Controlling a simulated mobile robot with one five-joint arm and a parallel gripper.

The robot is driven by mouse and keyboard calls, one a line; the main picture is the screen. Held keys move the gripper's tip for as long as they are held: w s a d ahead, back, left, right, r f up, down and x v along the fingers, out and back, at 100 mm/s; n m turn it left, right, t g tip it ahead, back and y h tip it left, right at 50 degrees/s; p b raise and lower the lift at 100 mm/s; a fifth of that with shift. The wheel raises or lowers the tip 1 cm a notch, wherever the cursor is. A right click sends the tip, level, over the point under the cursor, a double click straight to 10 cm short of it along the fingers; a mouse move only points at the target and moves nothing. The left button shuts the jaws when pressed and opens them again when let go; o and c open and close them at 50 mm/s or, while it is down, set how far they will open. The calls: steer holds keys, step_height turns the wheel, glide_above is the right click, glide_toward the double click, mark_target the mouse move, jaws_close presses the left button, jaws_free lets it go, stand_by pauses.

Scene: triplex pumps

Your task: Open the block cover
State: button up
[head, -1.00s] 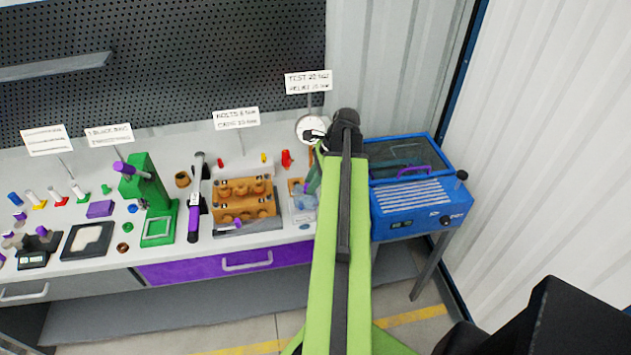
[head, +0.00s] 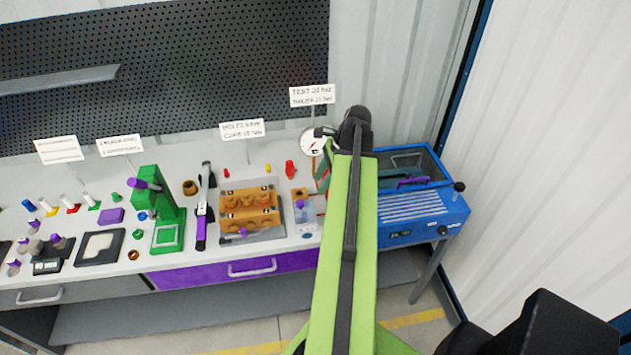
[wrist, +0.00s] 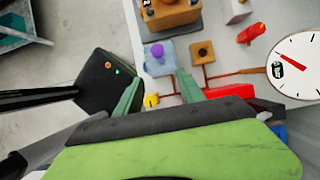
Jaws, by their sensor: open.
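I cannot tell for sure which part is the block cover. A brown-orange pump block (head: 250,211) with several round fittings stands on a grey plate at the bench's middle right. Its edge also shows at the top of the wrist view (wrist: 172,12). A blue machine (head: 424,215) at the right has a clear lid with a purple handle (head: 412,182); the lid looks closed. My gripper (wrist: 158,78) has its green fingers apart. It is near the clear container with a purple knob (wrist: 158,56), apart from the pump block. In the head view my arm mostly hides the gripper.
A round gauge (wrist: 301,62), a red fitting (wrist: 251,33) and a clear bottle (head: 305,215) stand near my gripper. A green press (head: 160,212) and purple-handled tool (head: 203,208) are left of the block. Sign cards stand along the back.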

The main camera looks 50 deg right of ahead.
steer(key=p+v, duration=0.7)
steer(key=v, duration=0.3)
steer(key=shift+r+p, duration=0.2)
steer(key=shift+p, duration=0.2)
steer(key=shift+d, duration=0.1)
steer(key=w+a+f+n+g+b, duration=0.1)
steer(key=w+a+f+n+b, duration=0.2)
steer(key=w+a, duration=0.45)
steer(key=w+a+f+n+g+b, duration=0.15)
steer(key=w+a+f+b, duration=0.3)
steer(key=a, duration=0.55)
steer(key=w+a+f+n+b, duration=0.25)
steer(key=w+a, duration=0.35)
steer(key=a, duration=0.3)
steer(key=a+f+n+h+b, duration=0.1)
steer(key=a+f+n+b, duration=0.2)
steer(key=a+n, duration=0.6)
steer(key=a+f+n+h+b, duration=0.2)
steer(key=a+f+n, duration=0.3)
steer(key=a+n, duration=0.5)
steer(key=shift+w+a+g+h+b, duration=0.35)
steer(key=shift+w+a+b, duration=0.1)
steer(key=shift+a, duration=0.25)
